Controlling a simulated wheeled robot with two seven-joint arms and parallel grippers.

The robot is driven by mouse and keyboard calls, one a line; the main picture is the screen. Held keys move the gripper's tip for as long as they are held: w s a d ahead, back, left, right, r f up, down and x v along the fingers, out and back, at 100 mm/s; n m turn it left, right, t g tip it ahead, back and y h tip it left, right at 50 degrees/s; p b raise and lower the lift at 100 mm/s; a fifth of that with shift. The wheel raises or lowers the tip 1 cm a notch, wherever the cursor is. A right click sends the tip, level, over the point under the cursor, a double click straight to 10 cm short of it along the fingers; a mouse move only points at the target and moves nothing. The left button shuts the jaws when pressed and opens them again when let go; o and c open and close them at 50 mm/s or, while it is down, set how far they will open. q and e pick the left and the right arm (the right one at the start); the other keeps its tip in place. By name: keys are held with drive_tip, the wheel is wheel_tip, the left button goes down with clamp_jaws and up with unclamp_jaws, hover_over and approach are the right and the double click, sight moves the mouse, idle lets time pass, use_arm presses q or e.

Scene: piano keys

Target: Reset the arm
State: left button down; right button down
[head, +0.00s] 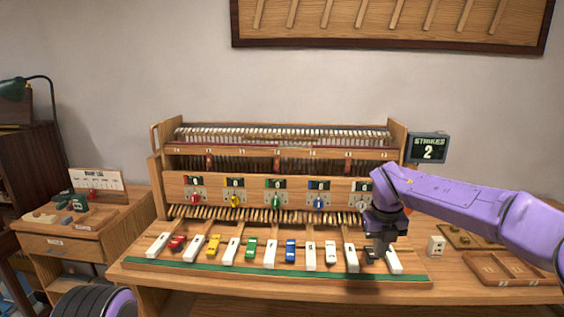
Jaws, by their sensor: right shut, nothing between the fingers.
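My right arm (455,205) is purple and reaches in from the right. Its dark gripper (377,254) points down over the right end of the key row, between two white keys (351,259). The gripper is shut and holds nothing. Whether its tips touch the bench or a key cannot be told. The row has several white keys with small coloured blocks between them: red (177,243), yellow (213,245), green (251,248), blue (290,250) and a pale one (331,253). My left gripper is not in view; only part of my left arm shows at the lower left.
The wooden piano mechanism (280,165) stands behind the keys, with several coloured knobs. A green strip (270,275) runs along the front. A wooden tray (505,268) lies at right. A cabinet (60,245) stands at left.

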drive_tip(key=s+d+f+n+t+h, duration=0.1)
drive_tip(key=d+f+n+h, duration=0.15)
drive_tip(key=f+n, duration=0.2)
drive_tip(key=d+f+n+t+h, duration=0.1)
drive_tip(key=d+f+n+h, duration=0.1)
drive_tip(key=f+n+h, duration=0.3)
drive_tip(key=s+f+n+t+y, duration=0.1)
drive_tip(key=s+f+n+t, duration=0.1)
drive_tip(key=s+f+n, duration=0.45)
drive_tip(key=s+f+n+t+y, duration=0.1)
drive_tip(key=s+f+n+t, duration=0.15)
drive_tip(key=f, duration=0.65)
drive_tip(key=s+f+n+g+y, duration=0.1)
drive_tip(key=s+f+n, duration=0.2)
drive_tip(key=s, duration=0.7)
drive_tip(key=s+f+n+g+y, duration=0.1)
drive_tip(key=s+f+n, duration=0.3)
drive_tip(key=s, duration=0.6)
drive_tip(key=s+d+f+n+g+y, duration=0.1)
drive_tip(key=s+f+n, duration=0.3)
drive_tip(key=s, duration=0.6)
drive_tip(key=shift+s+f+g, duration=0.25)
drive_tip(key=shift+s+g, duration=0.1)
drive_tip(key=shift+g, duration=0.5)
